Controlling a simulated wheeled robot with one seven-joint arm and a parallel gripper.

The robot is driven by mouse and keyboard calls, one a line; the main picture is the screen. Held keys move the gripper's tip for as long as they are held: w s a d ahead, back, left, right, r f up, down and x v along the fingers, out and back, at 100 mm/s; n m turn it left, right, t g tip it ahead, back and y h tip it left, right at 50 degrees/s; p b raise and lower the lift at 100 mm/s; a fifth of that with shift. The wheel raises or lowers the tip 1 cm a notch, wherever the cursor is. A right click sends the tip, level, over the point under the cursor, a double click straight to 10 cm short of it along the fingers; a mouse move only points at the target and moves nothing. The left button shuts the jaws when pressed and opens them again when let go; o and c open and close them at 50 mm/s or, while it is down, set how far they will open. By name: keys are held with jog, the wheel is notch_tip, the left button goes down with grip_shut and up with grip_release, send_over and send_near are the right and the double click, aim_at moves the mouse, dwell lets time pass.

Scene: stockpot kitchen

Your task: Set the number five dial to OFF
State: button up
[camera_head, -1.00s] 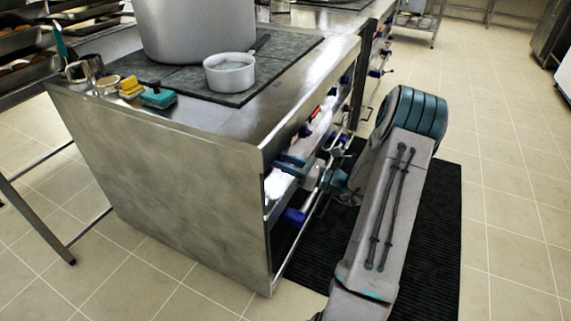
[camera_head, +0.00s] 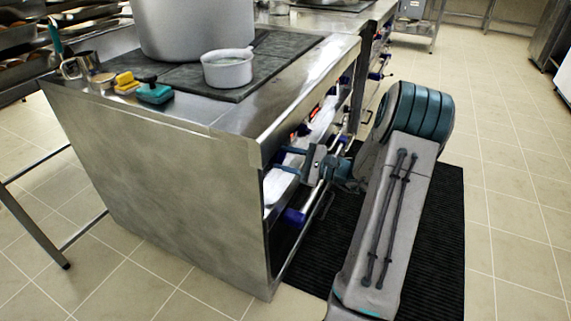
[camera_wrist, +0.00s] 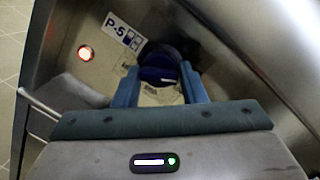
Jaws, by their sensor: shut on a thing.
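The number five dial (camera_wrist: 158,62) is a dark blue round knob on the steel front panel, below and right of a white label marked P-5 (camera_wrist: 124,36) in the wrist view. My gripper (camera_wrist: 160,84) has its two teal fingers on either side of the dial and is shut on it. In the head view my gripper (camera_head: 284,160) reaches the range front near its closest corner, and the dial cannot be made out there. The dial's pointer setting is not readable.
The steel range (camera_head: 170,190) carries a large pot (camera_head: 190,30), a small white pan (camera_head: 228,70), and yellow and teal sponges (camera_head: 155,94) on top. A handrail (camera_wrist: 50,108) runs along its front. A black mat (camera_head: 440,230) lies under my arm.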

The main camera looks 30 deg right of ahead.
jog(key=n+b, duration=0.2)
jog(key=n, duration=0.1)
jog(key=n+b, duration=0.3)
jog(key=shift+f+n+g+h+b, duration=0.15)
jog(key=shift+n+g+h+b, duration=0.15)
jog(key=shift+g+h, duration=0.1)
jog(key=n+b, duration=0.1)
jog(key=b, duration=0.1)
jog(key=n+b, duration=0.4)
jog(key=shift+r+h, duration=0.3)
jog(key=shift+h, duration=0.1)
jog(key=shift+r, duration=0.1)
jog(key=o, duration=1)
jog(key=shift+c, duration=0.2)
